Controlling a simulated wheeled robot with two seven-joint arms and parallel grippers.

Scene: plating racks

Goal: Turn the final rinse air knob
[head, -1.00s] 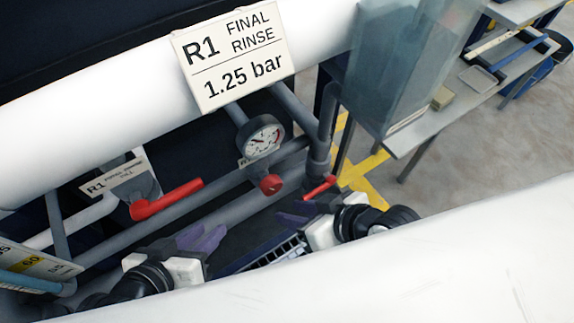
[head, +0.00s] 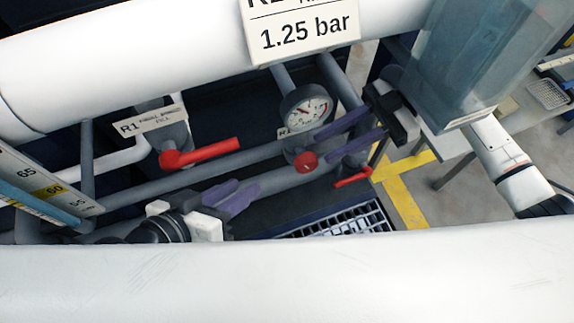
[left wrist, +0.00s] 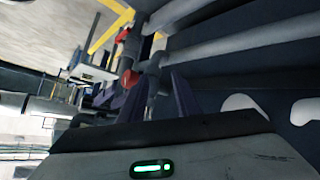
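The round red knob (head: 306,162) sits on a pipe fitting below a pressure gauge (head: 306,107), under the sign (head: 303,30) reading 1.25 bar. My right gripper (head: 326,145) is open and empty, its two purple fingers pointing left just right of the knob and gauge. I cannot tell whether it touches the knob. My left gripper (head: 240,191) is lower left of the knob, apart from it, with its purple fingers parted and empty. In the left wrist view its fingers (left wrist: 158,95) show a gap, with a red part (left wrist: 130,78), likely the knob, beyond them.
A red lever (head: 200,152) on a labelled valve is left of the gauge, and a smaller red lever (head: 352,178) is right of the knob. Grey pipes cross behind. A large white pipe (head: 150,60) passes above, and a translucent tank (head: 475,60) stands at right.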

